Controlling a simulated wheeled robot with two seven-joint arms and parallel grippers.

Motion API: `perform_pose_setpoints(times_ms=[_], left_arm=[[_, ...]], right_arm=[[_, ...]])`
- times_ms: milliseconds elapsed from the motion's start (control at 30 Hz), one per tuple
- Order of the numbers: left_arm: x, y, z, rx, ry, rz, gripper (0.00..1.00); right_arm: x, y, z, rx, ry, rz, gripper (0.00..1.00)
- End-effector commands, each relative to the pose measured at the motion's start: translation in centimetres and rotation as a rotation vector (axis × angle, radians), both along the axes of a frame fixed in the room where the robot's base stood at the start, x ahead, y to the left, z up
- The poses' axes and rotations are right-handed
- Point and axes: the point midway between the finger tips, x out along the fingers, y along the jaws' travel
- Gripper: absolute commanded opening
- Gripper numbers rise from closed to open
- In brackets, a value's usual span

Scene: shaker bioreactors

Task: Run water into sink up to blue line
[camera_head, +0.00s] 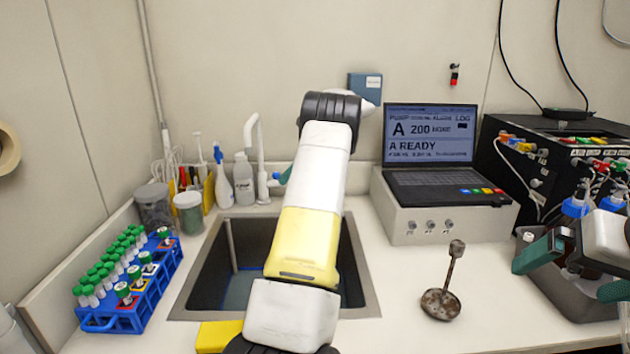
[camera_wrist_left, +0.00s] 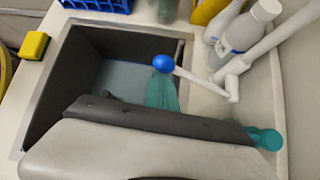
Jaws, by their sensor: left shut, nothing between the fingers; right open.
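The dark sink (camera_head: 203,290) lies in the counter, partly behind my left arm. A thin grey upright (camera_head: 232,245) shows inside the sink. The white tap (camera_head: 261,160) stands behind the sink. Its blue-ended lever (camera_wrist_left: 163,63) shows in the left wrist view. My left gripper (camera_wrist_left: 162,88) is shut and empty near that blue end; contact is unclear. In the head view it is mostly hidden by my arm. My right gripper (camera_head: 562,272) is open at the right.
A blue rack (camera_head: 150,295) of green-capped tubes stands left of the sink. Bottles (camera_head: 244,180) and jars (camera_head: 189,215) stand behind. A yellow sponge (camera_head: 215,336) lies at the front rim.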

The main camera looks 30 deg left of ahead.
Motion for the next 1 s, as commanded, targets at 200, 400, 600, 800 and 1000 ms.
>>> perform_pose_setpoints(times_ms=[200, 400, 600, 800, 1000], left_arm=[[0.0, 0.2, 0.2, 0.005, -0.002, 0.000, 0.00], [0.0, 0.2, 0.2, 0.005, -0.003, 0.000, 0.00], [0.0, -0.6, -1.1, 0.003, 0.001, 0.000, 0.00], [0.6, -2.3, -2.8, 0.003, -0.003, -0.001, 0.00], [2.6, -3.8, -0.4, 0.003, -0.005, 0.000, 0.00]], right_arm=[[0.0, 0.0, 0.0, 0.000, 0.000, 0.000, 1.00], [0.0, 0.0, 0.0, 0.000, 0.000, 0.000, 1.00], [0.0, 0.0, 0.0, 0.000, 0.000, 0.000, 1.00], [0.0, 0.0, 0.0, 0.000, 0.000, 0.000, 1.00], [0.0, 0.0, 0.0, 0.000, 0.000, 0.000, 1.00]])
